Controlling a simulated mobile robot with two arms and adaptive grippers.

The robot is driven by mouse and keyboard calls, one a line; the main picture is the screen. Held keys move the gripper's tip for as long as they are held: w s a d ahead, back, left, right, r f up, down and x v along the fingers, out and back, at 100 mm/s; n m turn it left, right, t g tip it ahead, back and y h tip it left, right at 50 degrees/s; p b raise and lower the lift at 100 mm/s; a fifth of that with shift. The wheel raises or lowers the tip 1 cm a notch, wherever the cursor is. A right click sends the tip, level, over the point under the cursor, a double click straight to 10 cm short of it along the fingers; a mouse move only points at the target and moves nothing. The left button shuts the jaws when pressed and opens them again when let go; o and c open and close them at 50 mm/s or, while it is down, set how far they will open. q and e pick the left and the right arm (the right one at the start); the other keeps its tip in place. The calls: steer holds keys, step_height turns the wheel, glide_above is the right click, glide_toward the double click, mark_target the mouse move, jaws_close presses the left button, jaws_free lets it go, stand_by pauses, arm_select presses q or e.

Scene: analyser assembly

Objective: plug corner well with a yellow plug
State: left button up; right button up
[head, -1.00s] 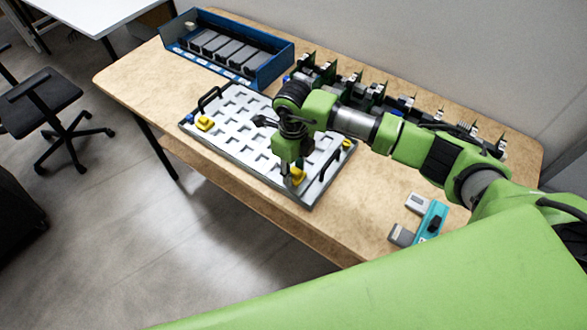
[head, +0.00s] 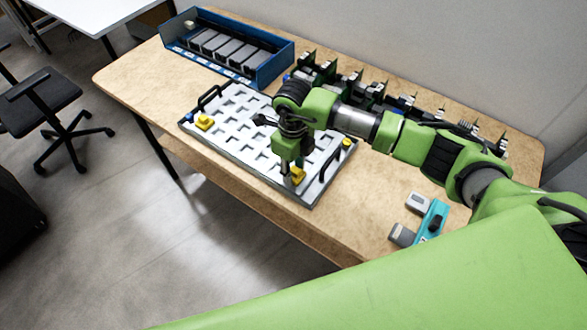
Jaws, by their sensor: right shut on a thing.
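The white tray (head: 236,150) with rows of square wells and two black handles lies on the wooden table. One yellow plug (head: 204,123) sits at its left corner. Another yellow piece (head: 346,143) shows at its right corner, partly behind my arm. My right gripper (head: 291,178) points down over the tray's near right corner, shut on a yellow plug (head: 298,174). The plug is at or just above the corner; I cannot tell whether it is seated in the well. My left gripper is not in view.
A blue bin (head: 268,73) with grey compartments stands at the back left. A row of green and black modules (head: 350,85) lines the back edge. A teal device (head: 431,220) with grey parts lies at the right. Bare table (head: 365,205) lies between it and the tray.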

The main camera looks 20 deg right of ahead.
steer(key=shift+f, duration=0.3)
stand_by(0.5)
steer(key=o, duration=1.3)
steer(key=shift+r, duration=0.2)
steer(key=shift+r+p, duration=0.8)
steer(key=shift+r, duration=1.1)
stand_by(0.4)
steer(key=shift+r+p, duration=1.85)
steer(key=shift+r, duration=1.55)
